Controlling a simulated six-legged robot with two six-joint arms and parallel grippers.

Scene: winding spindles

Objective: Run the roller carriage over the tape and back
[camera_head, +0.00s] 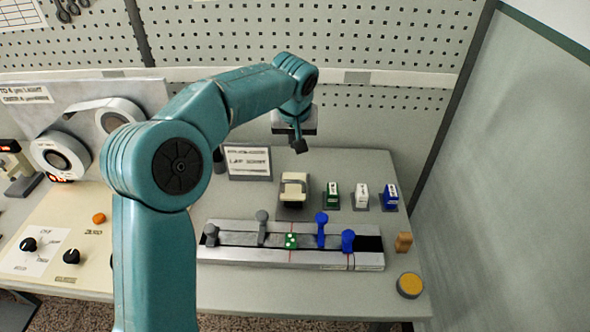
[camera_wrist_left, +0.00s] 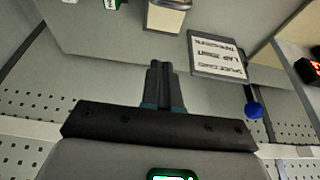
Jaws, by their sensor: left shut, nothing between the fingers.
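A long grey metal track (camera_head: 225,256) lies on the bench, with a dark channel along it. It carries two grey levers (camera_head: 262,228) on the left, two blue levers (camera_head: 321,230) on the right, and a green block with pale dots (camera_head: 291,241) near the middle. I cannot tell which part is the roller carriage, nor make out tape in the channel. A cream block on a grey base (camera_head: 294,190) stands behind the track; it also shows in the left wrist view (camera_wrist_left: 168,16). My left gripper (camera_head: 300,146) is shut and empty, above the bench behind the cream block. My right gripper is not in view.
A printed card (camera_head: 248,162) stands behind the track. Green, white and blue dispensers (camera_head: 361,196) stand right of the cream block. A yellow-topped round pot (camera_head: 410,285) is at the front right. A reel machine (camera_head: 62,155) is at left. A pegboard wall (camera_head: 400,40) closes the back.

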